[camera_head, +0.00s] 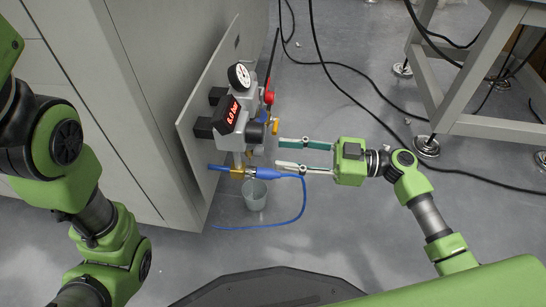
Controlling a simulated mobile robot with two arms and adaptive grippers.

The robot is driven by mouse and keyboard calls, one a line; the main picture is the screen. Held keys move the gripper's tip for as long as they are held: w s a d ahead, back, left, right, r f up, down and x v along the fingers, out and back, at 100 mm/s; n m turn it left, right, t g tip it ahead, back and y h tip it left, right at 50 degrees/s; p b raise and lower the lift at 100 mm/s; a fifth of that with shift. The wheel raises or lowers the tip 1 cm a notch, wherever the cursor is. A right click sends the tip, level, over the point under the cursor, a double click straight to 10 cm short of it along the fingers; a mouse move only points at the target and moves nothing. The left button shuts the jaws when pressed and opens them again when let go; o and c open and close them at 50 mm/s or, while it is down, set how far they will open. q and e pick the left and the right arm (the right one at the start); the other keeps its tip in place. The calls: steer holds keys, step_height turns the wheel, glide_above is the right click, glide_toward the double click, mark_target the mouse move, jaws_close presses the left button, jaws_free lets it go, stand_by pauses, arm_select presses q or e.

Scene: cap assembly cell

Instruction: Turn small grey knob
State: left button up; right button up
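A pneumatic regulator unit (243,105) is mounted on a grey panel (192,122) on the cabinet's side. It has a round white gauge (239,76), a red-lit display (231,114) and a red knob (269,97).
A blue fitting (268,174) with a blue hose hangs below the unit. A white cabinet (165,90) fills the left. Black cables and a metal frame (470,125) lie to the right.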

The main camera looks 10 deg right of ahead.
mark_target(258, 151)
steer(key=shift+b+x, duration=0.5)
steer(key=shift+x, duration=1.5)
jaws_close()
steer(key=shift+m+p, duration=3.8)
steer(key=shift+m, duration=2.2)
